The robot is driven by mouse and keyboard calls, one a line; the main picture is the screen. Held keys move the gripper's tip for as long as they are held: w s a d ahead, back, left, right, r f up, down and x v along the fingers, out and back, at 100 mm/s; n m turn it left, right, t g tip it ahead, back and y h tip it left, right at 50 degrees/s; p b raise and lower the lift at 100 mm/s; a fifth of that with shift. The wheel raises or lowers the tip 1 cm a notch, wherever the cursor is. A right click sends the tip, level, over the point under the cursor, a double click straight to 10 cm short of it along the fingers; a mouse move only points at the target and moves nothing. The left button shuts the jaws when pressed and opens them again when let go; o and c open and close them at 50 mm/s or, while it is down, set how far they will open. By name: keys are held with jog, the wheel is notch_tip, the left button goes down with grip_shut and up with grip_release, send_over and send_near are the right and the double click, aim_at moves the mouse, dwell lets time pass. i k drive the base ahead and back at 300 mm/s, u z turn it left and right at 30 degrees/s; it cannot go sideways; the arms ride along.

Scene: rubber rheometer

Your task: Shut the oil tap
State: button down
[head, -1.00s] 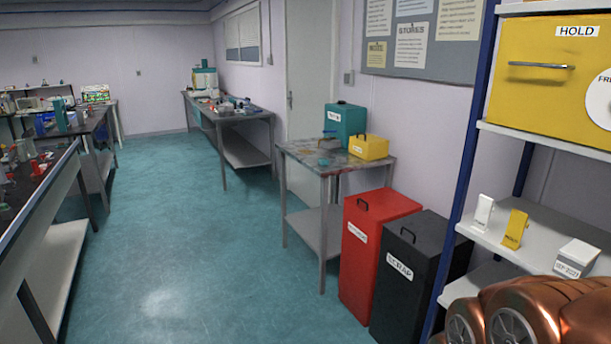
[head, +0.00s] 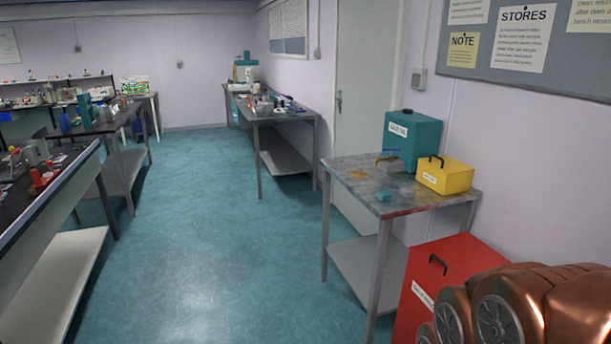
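A teal oil can (head: 425,136) with a white label that seems to end in "OIL" stands on a small metal bench (head: 350,180) at the right. A small tap with a blue lever (head: 391,151) sticks out low on its front left. The lever looks roughly level, but it is too small to tell if the tap is open or shut. My gripper is not in view. Copper-coloured links of my arm fill the lower right corner, well apart from the can.
A yellow box (head: 446,178) and a small teal block (head: 384,195) sit on the same bench. A red bin (head: 430,290) stands in front of it. Other benches line the left (head: 45,205) and back (head: 270,115). The teal floor (head: 220,240) between is clear.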

aim_at(384, 149)
jog(key=i, duration=2.8)
jog(key=z, duration=0.1)
